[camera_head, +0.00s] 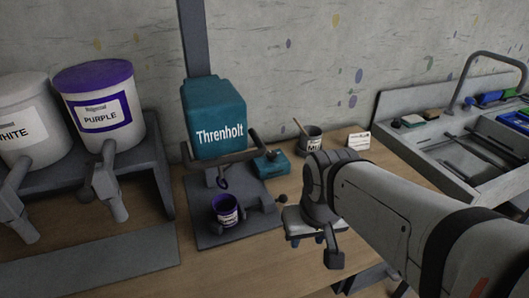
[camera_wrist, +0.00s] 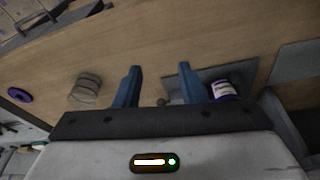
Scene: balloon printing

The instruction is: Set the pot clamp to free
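The teal mixer marked Threnholt (camera_head: 218,118) stands on a dark base (camera_head: 245,228) at the middle of the head view. A pot with a purple label (camera_head: 226,211) stands on that base, and it also shows in the wrist view (camera_wrist: 223,90). A dark ball knob (camera_head: 282,198) sits at the right edge of the base, probably the pot clamp's handle; its setting cannot be read. In the wrist view the knob (camera_wrist: 161,102) appears between my fingers. My gripper (camera_head: 307,240) is open and empty, right of the base; the wrist view shows its two blue fingers apart (camera_wrist: 158,82).
White (camera_head: 22,120) and purple (camera_head: 100,105) tubs with taps stand at left.

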